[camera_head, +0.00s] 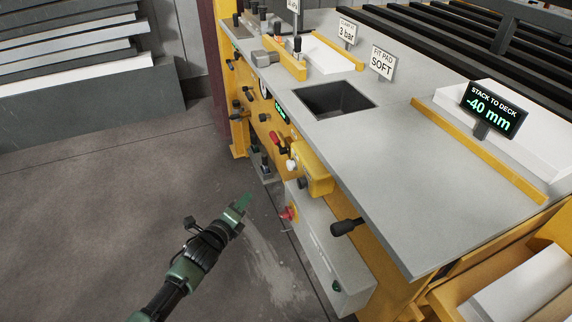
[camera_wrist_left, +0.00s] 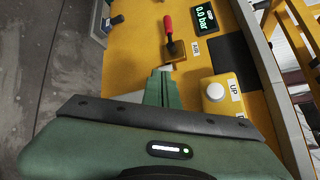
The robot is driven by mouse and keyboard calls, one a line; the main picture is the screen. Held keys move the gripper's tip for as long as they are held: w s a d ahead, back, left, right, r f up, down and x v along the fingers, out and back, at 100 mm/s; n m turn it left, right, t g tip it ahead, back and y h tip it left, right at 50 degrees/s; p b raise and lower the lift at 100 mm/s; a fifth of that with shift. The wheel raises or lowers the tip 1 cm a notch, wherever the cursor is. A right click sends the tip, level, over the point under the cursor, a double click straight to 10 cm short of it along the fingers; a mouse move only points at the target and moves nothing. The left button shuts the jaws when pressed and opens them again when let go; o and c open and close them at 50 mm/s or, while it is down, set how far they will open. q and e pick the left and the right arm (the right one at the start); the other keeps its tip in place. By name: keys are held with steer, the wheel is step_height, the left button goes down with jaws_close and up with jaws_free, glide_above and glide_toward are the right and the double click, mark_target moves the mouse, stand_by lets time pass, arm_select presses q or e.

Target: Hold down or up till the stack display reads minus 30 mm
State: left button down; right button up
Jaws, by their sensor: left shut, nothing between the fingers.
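The stack display (camera_head: 493,110) stands at the right of the grey deck and reads "STACK TO DECK -40 mm". My left gripper (camera_head: 244,201) is shut and empty, in front of the machine's yellow side panel. In the left wrist view its fingertips (camera_wrist_left: 163,76) point at the panel, left of a white round button (camera_wrist_left: 215,91) on a yellow box labelled UP. The fingers are apart from that button. A small white patch shows just beyond the fingertips; I cannot tell what it is or whether they touch it. No button labelled down is readable.
A red-handled lever (camera_wrist_left: 169,27) and a green display reading 0.0 bar (camera_wrist_left: 205,17) are on the panel beyond the fingers. A black knob (camera_head: 344,227) sticks out below the deck edge. The floor (camera_head: 90,220) at left is clear.

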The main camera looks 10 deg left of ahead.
mark_target(291, 165)
arm_select(q)
step_height(291, 165, up, 6)
steer(key=w+m+t, duration=0.1)
steer(key=w+m, duration=0.1)
steer(key=m, duration=0.1)
steer(key=shift+w+d+r+h, duration=0.25)
steer(key=shift+h, duration=0.15)
arm_select(e)
steer(key=shift+w+a+f, duration=0.15)
steer(key=shift+w+a, duration=0.05)
steer(key=shift+w, duration=0.15)
